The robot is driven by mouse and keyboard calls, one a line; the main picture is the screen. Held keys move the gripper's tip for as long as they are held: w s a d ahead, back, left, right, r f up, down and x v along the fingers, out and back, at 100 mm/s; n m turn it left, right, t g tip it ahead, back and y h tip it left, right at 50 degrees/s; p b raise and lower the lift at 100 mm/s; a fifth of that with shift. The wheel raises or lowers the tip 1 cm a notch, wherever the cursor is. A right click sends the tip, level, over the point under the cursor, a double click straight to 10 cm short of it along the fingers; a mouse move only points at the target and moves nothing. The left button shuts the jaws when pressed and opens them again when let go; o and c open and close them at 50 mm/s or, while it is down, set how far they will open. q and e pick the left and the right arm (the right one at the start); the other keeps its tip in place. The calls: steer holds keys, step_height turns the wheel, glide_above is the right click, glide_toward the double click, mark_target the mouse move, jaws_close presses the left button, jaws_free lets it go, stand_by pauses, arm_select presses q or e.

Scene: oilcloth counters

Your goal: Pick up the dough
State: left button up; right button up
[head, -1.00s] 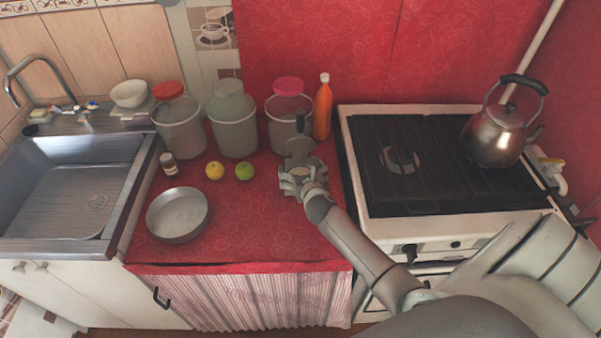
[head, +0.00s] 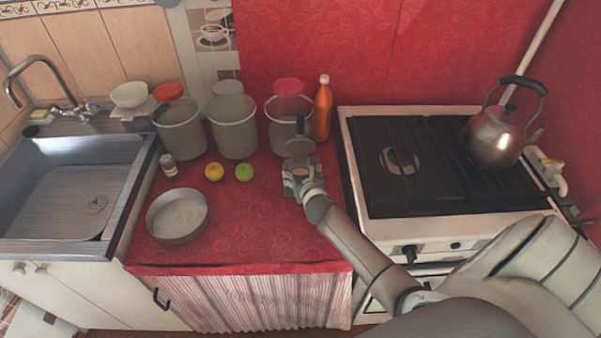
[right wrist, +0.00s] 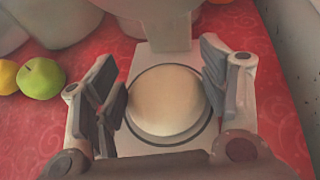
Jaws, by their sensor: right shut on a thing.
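The dough (right wrist: 167,98) is a pale, smooth round ball. In the right wrist view it sits over the round plate of a light grey press-like device (right wrist: 166,58). My right gripper (right wrist: 166,88) has its dark-padded fingers on either side of the dough and is shut on it. I cannot tell whether the dough is clear of the plate. In the head view my right gripper (head: 302,180) is over the device's base, and it hides most of the dough. The device's raised round lid (head: 300,148) stands just behind. My left gripper is out of view.
A yellow fruit (head: 214,172) and a green apple (head: 244,172) lie left of the gripper. A metal pan (head: 177,215) is at front left. Several lidded buckets and an orange bottle (head: 322,108) stand behind. The stove (head: 440,205) is close on the right.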

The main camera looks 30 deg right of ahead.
steer(key=shift+r, duration=0.15)
steer(key=shift+r, duration=0.25)
steer(key=s+a, duration=0.2)
steer(key=s, duration=0.3)
steer(key=s+a+b, duration=0.1)
steer(key=s+a, duration=0.1)
steer(key=s, duration=0.3)
steer(key=s+a+b, duration=0.1)
steer(key=s+a, duration=0.1)
steer(key=s, duration=0.3)
steer(key=shift+s+r, duration=0.3)
steer(key=shift+s, duration=0.1)
steer(key=shift+s+a+r, duration=0.1)
steer(key=shift+s+a, duration=0.1)
steer(key=shift+s, duration=0.3)
